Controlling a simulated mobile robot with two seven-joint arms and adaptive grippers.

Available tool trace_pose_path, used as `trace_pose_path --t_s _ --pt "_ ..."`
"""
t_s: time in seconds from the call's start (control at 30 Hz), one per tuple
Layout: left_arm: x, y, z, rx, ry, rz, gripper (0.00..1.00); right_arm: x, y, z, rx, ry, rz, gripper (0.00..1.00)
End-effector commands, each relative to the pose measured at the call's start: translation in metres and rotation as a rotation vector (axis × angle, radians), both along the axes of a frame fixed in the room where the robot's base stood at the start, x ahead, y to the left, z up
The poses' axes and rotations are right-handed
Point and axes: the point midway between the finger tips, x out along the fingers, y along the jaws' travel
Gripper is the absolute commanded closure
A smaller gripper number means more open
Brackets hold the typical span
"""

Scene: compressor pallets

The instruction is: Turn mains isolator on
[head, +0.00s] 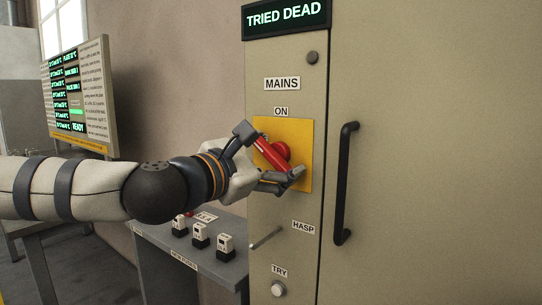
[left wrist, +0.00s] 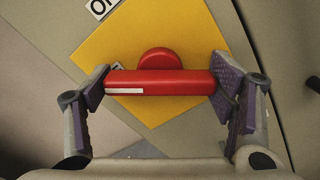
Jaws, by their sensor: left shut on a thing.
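The mains isolator is a red rotary handle (head: 272,156) on a yellow plate (head: 298,130), under the labels MAINS and ON on a beige cabinet. In the head view the handle lies slanted, from upper left to lower right. My left gripper (head: 269,160) is at the handle, with one finger at each end of it. In the left wrist view the red handle (left wrist: 160,82) spans between the purple finger pads of my left gripper (left wrist: 160,88), which is shut on its ends. A white stripe shows on the handle. My right gripper is not in view.
A display above reads TRIED DEAD (head: 284,14). A black door handle (head: 344,184) is right of the plate. A HASP lever (head: 265,239) and TRY button (head: 278,289) are below. A grey bench (head: 190,256) with small padlock-like items and a lit board (head: 78,95) stand left.

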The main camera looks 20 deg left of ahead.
Motion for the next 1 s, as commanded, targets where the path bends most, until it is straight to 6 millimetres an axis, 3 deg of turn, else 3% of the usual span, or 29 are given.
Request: trace_pose_path --t_s 0.6,1.0 --pt "0.0003 0.0004 0.0017 0.543 -0.201 0.003 0.52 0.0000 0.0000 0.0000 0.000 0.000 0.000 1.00" --pt "0.0005 0.0009 0.0014 0.794 -0.290 0.004 0.52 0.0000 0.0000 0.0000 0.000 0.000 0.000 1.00"
